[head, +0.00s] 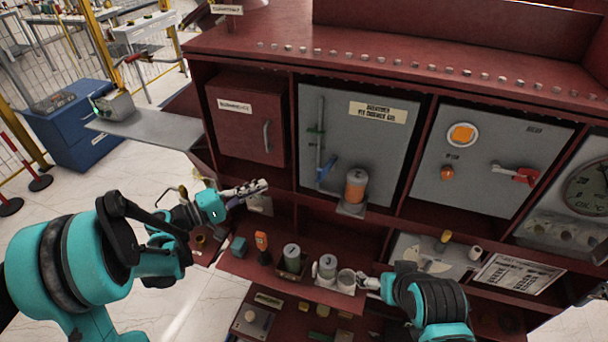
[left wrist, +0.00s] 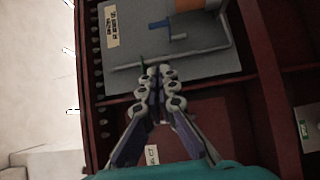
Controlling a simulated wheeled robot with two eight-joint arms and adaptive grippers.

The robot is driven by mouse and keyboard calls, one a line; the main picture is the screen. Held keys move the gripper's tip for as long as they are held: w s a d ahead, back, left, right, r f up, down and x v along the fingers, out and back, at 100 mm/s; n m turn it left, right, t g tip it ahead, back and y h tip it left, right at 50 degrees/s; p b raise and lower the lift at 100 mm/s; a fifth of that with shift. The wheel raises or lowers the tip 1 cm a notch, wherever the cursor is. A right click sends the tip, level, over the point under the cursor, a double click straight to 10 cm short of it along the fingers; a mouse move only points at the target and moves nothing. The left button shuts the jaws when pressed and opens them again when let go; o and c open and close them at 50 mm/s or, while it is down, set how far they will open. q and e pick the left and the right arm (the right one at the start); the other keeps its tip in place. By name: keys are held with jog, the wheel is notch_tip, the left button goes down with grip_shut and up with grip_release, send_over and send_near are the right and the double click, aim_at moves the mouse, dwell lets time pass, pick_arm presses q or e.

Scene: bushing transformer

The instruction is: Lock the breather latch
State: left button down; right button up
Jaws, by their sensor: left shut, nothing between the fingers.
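The breather panel (head: 385,140) is a grey board with a pale label and a vertical grey pipe (head: 320,130). A blue lever (head: 325,170) sits low on the pipe, and a small green piece is above it. An orange canister (head: 356,185) stands on a bracket at lower right. I cannot tell which part is the latch. My left gripper (head: 265,185) is shut and empty, left of the panel's lower edge. In the left wrist view its fingertips (left wrist: 160,70) overlap the panel edge near the pipe; the blue lever (left wrist: 160,24) lies beyond. My right gripper (head: 362,281) is beside a white cup (head: 346,280); its fingers are unclear.
A red cabinet door (head: 245,120) with a handle is left of the panel. A grey panel with a red-handled switch (head: 515,174) is to the right. Canisters (head: 292,257) and small items stand on the lower shelf. Red dividers frame each bay.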

pick_arm(q)
jog(key=shift+d, duration=0.15)
jog(key=s+d+x, duration=0.1)
jog(key=s+x, duration=0.1)
jog(key=x, duration=1)
jog(key=shift+d, duration=0.5)
jog(key=shift+s+d, duration=0.1)
jog(key=shift+d, duration=0.1)
